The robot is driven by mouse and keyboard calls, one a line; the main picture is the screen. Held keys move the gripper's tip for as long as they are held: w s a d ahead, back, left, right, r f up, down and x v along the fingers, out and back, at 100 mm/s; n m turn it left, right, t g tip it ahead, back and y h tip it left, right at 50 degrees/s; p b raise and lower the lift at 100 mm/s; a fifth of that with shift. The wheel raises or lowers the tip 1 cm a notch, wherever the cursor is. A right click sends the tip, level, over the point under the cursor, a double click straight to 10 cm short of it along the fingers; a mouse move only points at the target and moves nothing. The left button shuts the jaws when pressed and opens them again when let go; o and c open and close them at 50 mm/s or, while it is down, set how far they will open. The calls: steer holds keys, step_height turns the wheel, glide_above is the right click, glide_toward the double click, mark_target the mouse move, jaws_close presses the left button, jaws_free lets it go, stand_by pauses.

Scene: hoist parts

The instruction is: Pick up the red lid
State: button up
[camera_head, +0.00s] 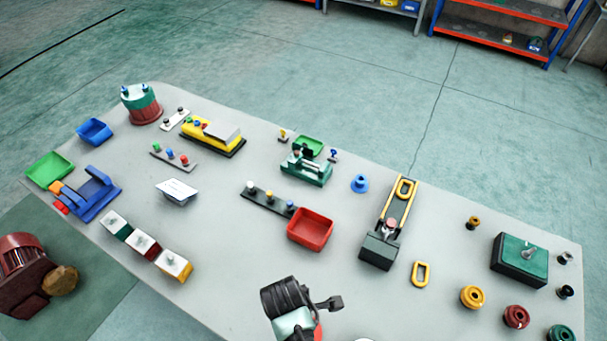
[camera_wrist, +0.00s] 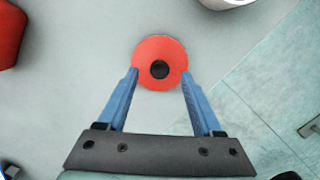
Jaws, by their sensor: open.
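The red lid (camera_wrist: 160,52) is a flat round disc with a black knob at its centre, lying on the grey table in the wrist view. My gripper (camera_wrist: 160,75) is open, with its two blue fingers on either side of the lid's near half. The fingertips look very close to the lid's edges; I cannot tell whether they touch it. In the head view my arm end hides most of this spot, and only a small red patch (camera_head: 318,332), probably the lid, shows beside it.
A red bin (camera_head: 310,244) stands behind my gripper; its corner shows in the wrist view (camera_wrist: 10,35). A white round container (camera_wrist: 226,2) is beyond the lid. A hoist-like part (camera_head: 379,250) and a yellow ring (camera_head: 414,275) lie to the right. Table around the lid is clear.

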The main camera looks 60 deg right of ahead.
steer(key=shift+s+f, duration=0.1)
steer(key=shift+f, duration=1.05)
jaws_close()
